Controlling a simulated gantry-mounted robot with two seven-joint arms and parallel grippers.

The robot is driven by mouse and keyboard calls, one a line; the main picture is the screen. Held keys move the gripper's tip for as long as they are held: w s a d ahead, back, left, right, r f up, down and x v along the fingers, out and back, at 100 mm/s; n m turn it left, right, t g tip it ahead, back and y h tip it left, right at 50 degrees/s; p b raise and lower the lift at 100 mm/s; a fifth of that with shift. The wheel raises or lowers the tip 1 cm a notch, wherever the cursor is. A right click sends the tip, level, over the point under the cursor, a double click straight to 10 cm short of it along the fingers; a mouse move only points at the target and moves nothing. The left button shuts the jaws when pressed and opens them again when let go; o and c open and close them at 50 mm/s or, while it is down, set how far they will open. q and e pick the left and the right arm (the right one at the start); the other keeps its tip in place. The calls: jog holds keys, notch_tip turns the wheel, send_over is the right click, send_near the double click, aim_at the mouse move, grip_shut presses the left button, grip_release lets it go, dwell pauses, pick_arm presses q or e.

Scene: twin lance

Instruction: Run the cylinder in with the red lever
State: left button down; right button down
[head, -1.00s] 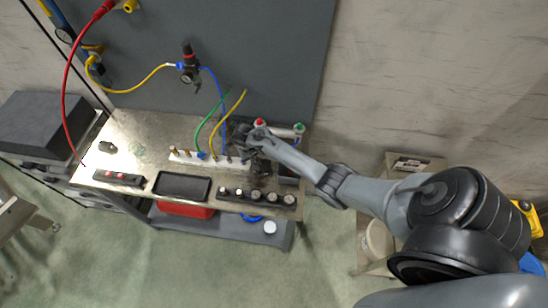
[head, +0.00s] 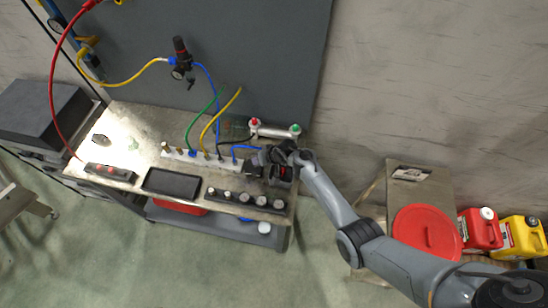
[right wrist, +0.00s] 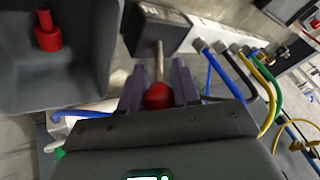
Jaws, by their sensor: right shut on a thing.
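The red lever shows in the right wrist view as a red ball knob (right wrist: 158,96) on a metal rod rising from a dark valve block (right wrist: 155,30). My right gripper (right wrist: 158,90) is shut on the knob, one finger on each side. In the head view my right gripper (head: 266,165) is at the right end of the bench, and it hides the lever there. The cylinder (head: 274,131) is a pale tube with a red end and a green end, lying behind the gripper near the back panel. Its rod position is too small to tell. My left gripper is not in view.
Blue, black, yellow and green hoses (right wrist: 238,75) run close beside the gripper. A dark bin (right wrist: 85,65) with a red part is on its other side.

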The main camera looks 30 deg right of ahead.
jog(key=shift+s+a+f, duration=0.1)
jog(key=shift+a, duration=0.05)
dwell(0.3)
jog(key=c, duration=1.2)
grip_release()
jog(key=shift+o, duration=1.4)
jog(key=shift+s+f, duration=0.1)
jog(key=shift+s, duration=0.1)
jog(key=shift+w, duration=0.1)
jog(key=p+v, duration=0.2)
jog(key=v, duration=0.9)
jog(key=shift+d, duration=0.25)
